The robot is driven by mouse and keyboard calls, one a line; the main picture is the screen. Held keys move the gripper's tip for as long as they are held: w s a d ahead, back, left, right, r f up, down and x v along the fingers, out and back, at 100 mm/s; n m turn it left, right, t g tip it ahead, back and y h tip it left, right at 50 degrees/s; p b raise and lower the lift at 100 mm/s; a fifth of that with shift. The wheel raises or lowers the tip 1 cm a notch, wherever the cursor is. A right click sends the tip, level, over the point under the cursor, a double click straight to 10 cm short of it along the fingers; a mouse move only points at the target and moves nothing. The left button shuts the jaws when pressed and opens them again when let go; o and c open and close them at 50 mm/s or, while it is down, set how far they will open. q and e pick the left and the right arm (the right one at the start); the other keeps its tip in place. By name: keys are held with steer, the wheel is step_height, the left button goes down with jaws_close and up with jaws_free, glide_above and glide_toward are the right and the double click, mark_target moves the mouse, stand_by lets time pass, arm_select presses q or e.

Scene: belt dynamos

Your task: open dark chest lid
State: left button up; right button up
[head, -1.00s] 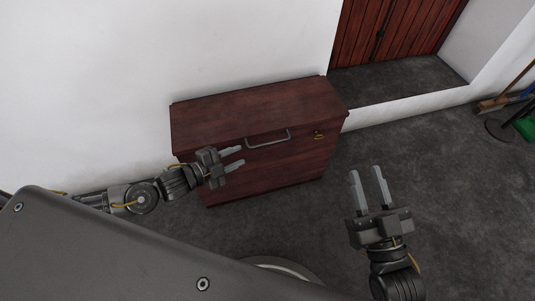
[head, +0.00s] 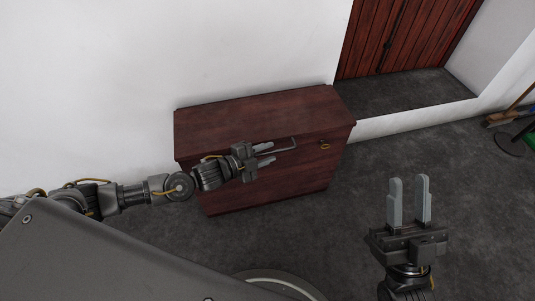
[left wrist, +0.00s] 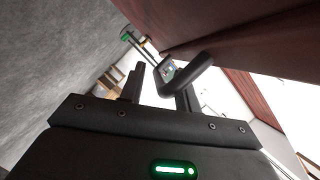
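The dark reddish-brown wooden chest (head: 300,178) stands against the white wall, with its lid (head: 245,114) closed. A grey bar handle (head: 293,146) is on the upper front; its left part is hidden by my left gripper. My left gripper (head: 273,155) is open in front of the chest, with its fingers close to the handle. In the left wrist view the handle (left wrist: 205,72) crosses near one finger; I cannot tell if they touch. My right gripper (head: 409,201) is open and empty, above the floor to the right of the chest.
A brass-coloured latch (head: 325,145) is on the chest's front, right of the handle. A red wooden door (head: 405,40) stands in a recess behind, with a low white ledge (head: 415,120). A broom (head: 503,117) is at the far right.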

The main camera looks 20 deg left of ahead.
arm_select(q)
steer(key=shift+w+d, duration=0.15)
steer(key=shift+w, duration=0.05)
jaws_close()
stand_by(0.4)
